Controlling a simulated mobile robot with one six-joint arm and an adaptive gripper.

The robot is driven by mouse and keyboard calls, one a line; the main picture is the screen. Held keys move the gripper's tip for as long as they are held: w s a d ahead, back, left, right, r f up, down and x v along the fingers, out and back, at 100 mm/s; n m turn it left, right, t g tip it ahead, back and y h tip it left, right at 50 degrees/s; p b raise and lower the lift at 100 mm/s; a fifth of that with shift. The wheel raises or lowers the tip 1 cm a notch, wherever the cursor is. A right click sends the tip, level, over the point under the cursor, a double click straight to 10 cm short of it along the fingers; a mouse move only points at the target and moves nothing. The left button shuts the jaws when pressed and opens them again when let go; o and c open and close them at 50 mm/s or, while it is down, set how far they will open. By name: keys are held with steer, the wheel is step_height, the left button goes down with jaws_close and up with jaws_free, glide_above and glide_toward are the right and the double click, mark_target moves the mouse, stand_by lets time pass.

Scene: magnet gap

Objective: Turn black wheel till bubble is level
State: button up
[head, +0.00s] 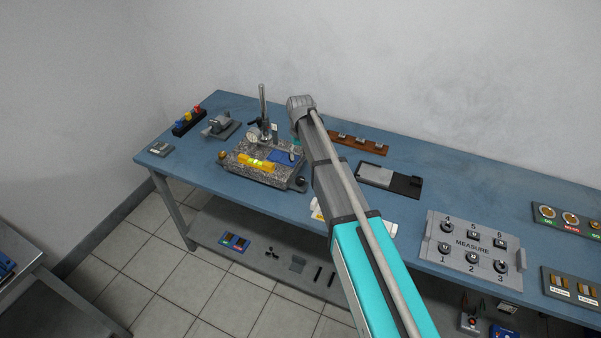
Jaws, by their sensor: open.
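A yellow spirit level (257,163) with a greenish vial lies on the speckled granite plate (238,151) at the back left of the blue bench. The bubble is too small to read. I cannot tell which is the black wheel. My arm crosses the middle of the view, beside the plate's right side. My gripper is not visible.
A dial gauge (253,136) on a post stands on the plate, with a blue item (284,156) nearby. A grey vise-like tool (219,125) is to the left. A numbered MEASURE rack (470,246) is at right. The bench's front left (205,181) is clear.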

mark_target(300, 179)
steer(key=shift+r+n, duration=0.4)
steer(key=shift+r, duration=0.2)
steer(key=shift+f, duration=0.25)
step_height(300, 179, down, 13)
steer(key=b, duration=1.3)
steer(key=shift+f, duration=0.2)
steer(key=c, duration=0.9)
